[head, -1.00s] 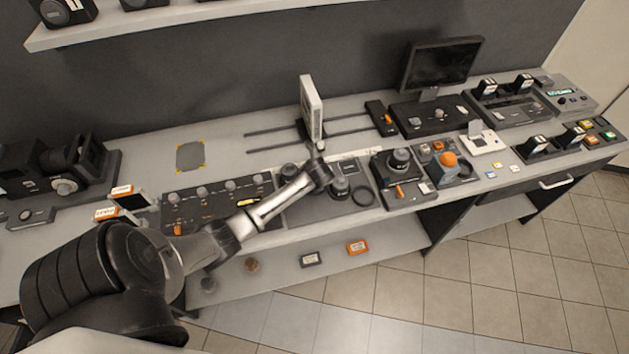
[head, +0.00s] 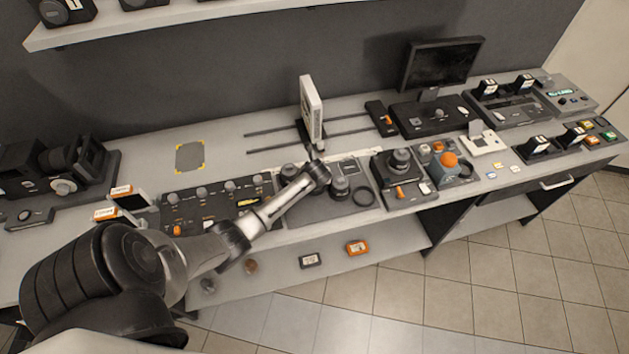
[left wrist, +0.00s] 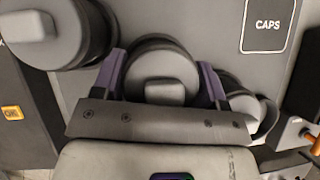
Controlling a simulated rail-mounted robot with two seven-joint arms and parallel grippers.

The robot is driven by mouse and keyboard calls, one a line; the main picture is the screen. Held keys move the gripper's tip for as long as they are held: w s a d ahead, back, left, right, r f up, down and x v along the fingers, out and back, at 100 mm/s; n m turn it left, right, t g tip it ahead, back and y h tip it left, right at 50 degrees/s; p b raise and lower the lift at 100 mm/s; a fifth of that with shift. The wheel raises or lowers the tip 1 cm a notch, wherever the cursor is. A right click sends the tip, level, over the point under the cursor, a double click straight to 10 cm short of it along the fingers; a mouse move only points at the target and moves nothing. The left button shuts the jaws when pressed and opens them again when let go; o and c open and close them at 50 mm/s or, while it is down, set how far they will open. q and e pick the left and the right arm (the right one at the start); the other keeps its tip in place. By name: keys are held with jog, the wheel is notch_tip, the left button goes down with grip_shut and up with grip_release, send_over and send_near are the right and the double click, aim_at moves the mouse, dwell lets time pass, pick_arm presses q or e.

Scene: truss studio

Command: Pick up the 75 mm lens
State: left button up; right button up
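My left gripper (left wrist: 162,78) is lowered over a dark round lens (left wrist: 160,70) with a grey raised cap, one purple finger on each side. I cannot tell whether the fingers press on it. No focal-length marking is readable, so I cannot tell which lens is the 75 mm. A larger capped lens (left wrist: 62,28) stands at the upper left, and another round part (left wrist: 240,100) is partly hidden at the right. In the head view my wrist covers the gripped area, between a dark lens (head: 289,171) and another dark lens (head: 340,186). My right gripper is not in view.
A CAPS label (left wrist: 268,25) marks the grey mat. A dark ring (head: 363,196) lies right of the lenses. A control panel (head: 215,205) is to the left, an upright white panel (head: 311,107) behind, and a lever device (head: 399,165) to the right.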

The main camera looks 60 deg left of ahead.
pick_arm(q)
jog(key=c, duration=0.5)
jog(key=shift+c, duration=0.2)
jog(key=shift+r, duration=0.1)
